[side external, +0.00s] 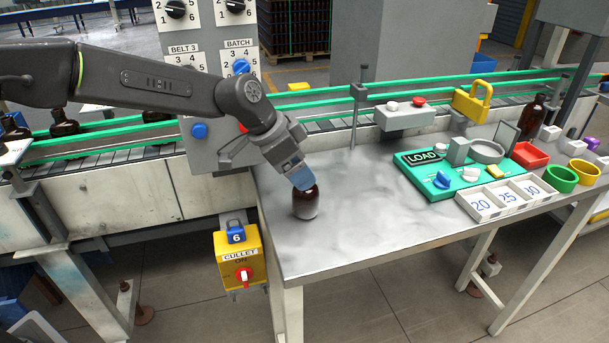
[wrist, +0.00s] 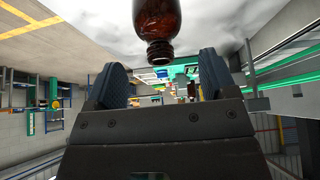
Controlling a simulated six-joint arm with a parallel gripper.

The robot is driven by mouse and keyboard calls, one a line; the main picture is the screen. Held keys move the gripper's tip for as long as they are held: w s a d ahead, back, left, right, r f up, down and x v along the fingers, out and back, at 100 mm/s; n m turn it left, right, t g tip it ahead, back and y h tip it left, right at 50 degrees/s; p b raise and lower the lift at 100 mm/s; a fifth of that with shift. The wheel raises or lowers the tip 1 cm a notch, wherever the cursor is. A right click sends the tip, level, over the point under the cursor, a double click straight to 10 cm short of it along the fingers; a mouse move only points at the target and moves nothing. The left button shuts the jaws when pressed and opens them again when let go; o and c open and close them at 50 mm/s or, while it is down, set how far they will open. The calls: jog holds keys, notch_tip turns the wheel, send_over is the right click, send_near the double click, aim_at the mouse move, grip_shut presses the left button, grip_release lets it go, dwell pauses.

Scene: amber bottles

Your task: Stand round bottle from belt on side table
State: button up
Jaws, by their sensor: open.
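A round amber bottle (side external: 306,205) stands upright on the metal side table (side external: 350,240), near its left end. My gripper (side external: 302,183) is open, tilted down, right at the bottle's top, and hides part of its neck in the side view. In the wrist view, the bottle (wrist: 158,22) shows upside down at the top, its neck pointing between the two spread fingers of my gripper (wrist: 162,75). A gap shows between the neck and each finger.
The belt (side external: 90,140) with green rails runs behind the table and carries dark bottles at left. A teal LOAD panel (side external: 440,190), a white numbered tray (side external: 505,197) and coloured cups fill the table's right. The table's middle is clear.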

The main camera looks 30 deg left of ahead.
jog(key=v, duration=0.9)
jog(key=s+a+r+n+y, duration=0.1)
jog(key=s+a+n, duration=0.1)
jog(key=s+a, duration=0.35)
jog(key=s+a+r+n+y, duration=0.1)
jog(key=s+a+r+n, duration=0.15)
jog(key=s, duration=0.55)
jog(key=s+a+f+n+y, duration=0.1)
jog(key=s+a+f+n, duration=0.1)
jog(key=s, duration=0.4)
jog(key=s+a+f+n+t+y, duration=0.1)
jog(key=s+a+f+n, duration=0.1)
jog(key=s+a+f, duration=0.2)
jog(key=s, duration=0.3)
jog(key=shift+s+a+f, duration=0.2)
jog(key=shift+s+a, duration=0.05)
jog(key=shift+s, duration=0.05)
